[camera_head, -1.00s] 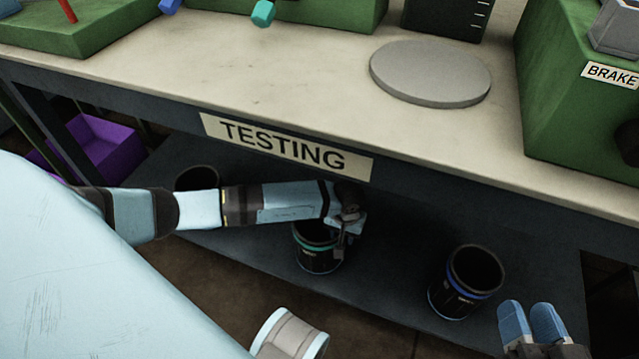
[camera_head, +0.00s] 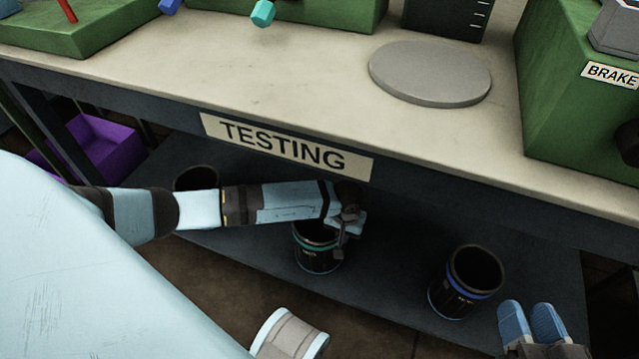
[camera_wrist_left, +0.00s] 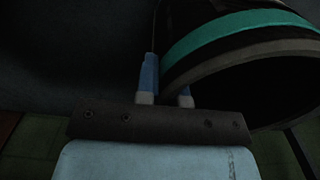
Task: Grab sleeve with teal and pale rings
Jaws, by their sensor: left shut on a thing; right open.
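The sleeve with teal and pale rings (camera_head: 318,257) is a black cylinder on the lower shelf under the TESTING sign. It stands upright there, its top partly hidden by my left gripper (camera_head: 344,240). In the left wrist view the sleeve's teal ring and duller pale ring (camera_wrist_left: 245,45) fill the upper right. My left gripper (camera_wrist_left: 165,85) is shut on the sleeve's wall, one finger on each side of it. My right gripper (camera_head: 532,320) is open and empty at the lower right, near the shelf's front edge.
A black sleeve with a blue ring (camera_head: 466,281) stands to the right on the lower shelf (camera_head: 390,285). Another dark sleeve (camera_head: 197,179) is at the left behind my left arm. The worktop (camera_head: 270,80) overhangs the shelf. A purple bin (camera_head: 105,145) is at the far left.

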